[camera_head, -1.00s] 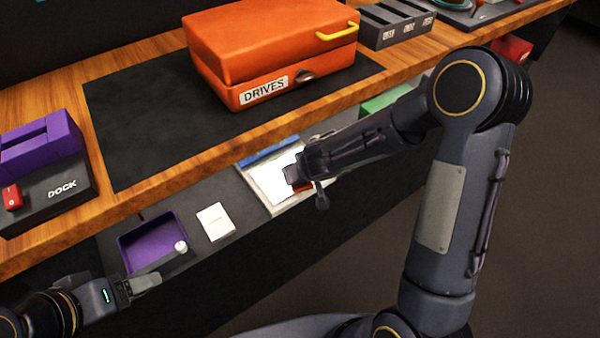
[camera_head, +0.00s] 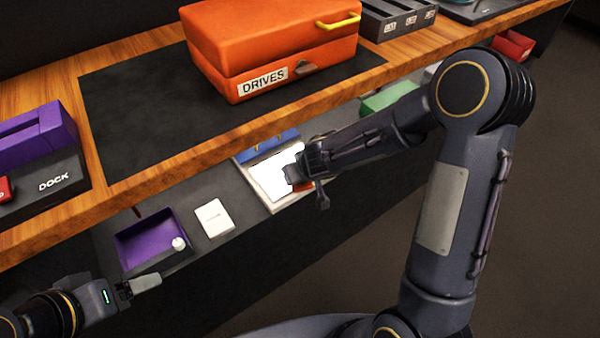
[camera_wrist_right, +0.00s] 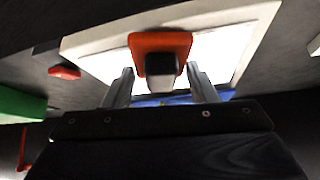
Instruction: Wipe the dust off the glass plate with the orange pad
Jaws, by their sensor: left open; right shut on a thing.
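The bright white glass plate (camera_head: 272,177) sits in a pale frame on the lower shelf; it also shows in the right wrist view (camera_wrist_right: 105,62). The orange pad (camera_wrist_right: 160,42) with its dark grip is between the fingers of my right gripper (camera_wrist_right: 162,85), which is shut on it. The pad is over the plate; whether it touches cannot be told. In the head view my right gripper (camera_head: 294,174) hides most of the pad. My left gripper (camera_head: 145,284) is open and empty, at the lower left near the purple tray. Dust on the plate cannot be made out.
An orange DRIVES case (camera_head: 270,50) stands on the dark mat of the wooden bench above. The shelf also holds a purple tray (camera_head: 143,240), a white card (camera_head: 214,218) and a green block (camera_head: 388,98). The bench edge (camera_head: 190,155) overhangs the shelf.

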